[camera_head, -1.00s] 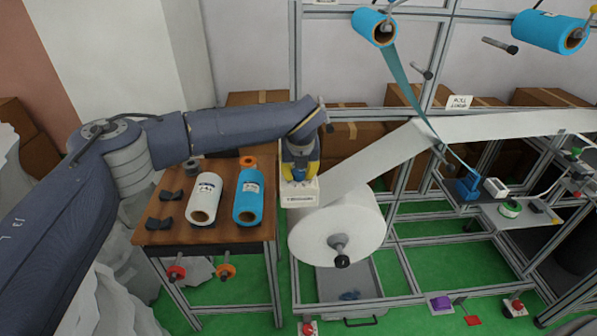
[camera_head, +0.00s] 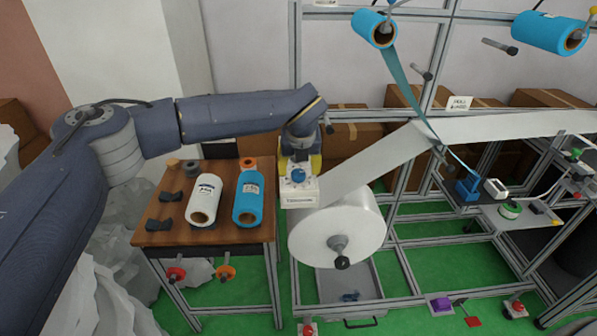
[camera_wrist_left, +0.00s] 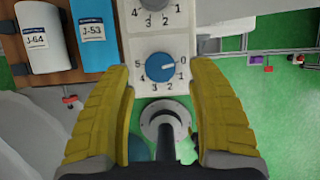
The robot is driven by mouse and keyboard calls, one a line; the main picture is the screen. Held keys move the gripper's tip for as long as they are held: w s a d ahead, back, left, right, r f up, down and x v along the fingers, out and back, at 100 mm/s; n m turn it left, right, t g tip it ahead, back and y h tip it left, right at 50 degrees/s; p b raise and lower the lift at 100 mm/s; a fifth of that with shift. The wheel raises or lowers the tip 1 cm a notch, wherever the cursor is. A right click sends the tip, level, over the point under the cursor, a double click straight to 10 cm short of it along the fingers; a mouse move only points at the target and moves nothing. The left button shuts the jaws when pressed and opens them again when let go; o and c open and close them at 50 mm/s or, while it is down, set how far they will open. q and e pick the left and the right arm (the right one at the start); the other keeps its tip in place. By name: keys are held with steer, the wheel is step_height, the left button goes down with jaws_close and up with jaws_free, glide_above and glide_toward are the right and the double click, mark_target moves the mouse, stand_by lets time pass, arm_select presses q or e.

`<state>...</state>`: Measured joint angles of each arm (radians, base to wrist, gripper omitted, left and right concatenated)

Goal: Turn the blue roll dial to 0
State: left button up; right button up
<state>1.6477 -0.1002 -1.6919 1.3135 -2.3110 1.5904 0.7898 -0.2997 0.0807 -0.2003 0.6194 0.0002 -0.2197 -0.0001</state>
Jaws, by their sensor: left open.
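The blue roll dial (camera_head: 298,176) sits on the white control box (camera_head: 301,196) beside the big white roll. In the left wrist view the blue dial (camera_wrist_left: 160,68) has numbers 0 to 5 around it, and its white mark points right, toward the 0. A grey dial (camera_wrist_left: 155,3) is partly cut off above it. My left gripper (camera_head: 300,162) is open at the box, its yellow fingers apart and clear of the dial. In the left wrist view the fingers stand on either side below the blue dial. My right gripper is not in view.
The white roll (camera_head: 337,232) hangs on a spindle right of the box, its web running up to the right. A wooden table (camera_head: 170,235) at left bears a white roll (camera_head: 205,200) and a blue roll (camera_head: 248,197). Metal frame bars stand around the box.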

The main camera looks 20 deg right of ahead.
arm_select(q)
steer(key=v, duration=0.8)
steer(key=shift+r, duration=0.15)
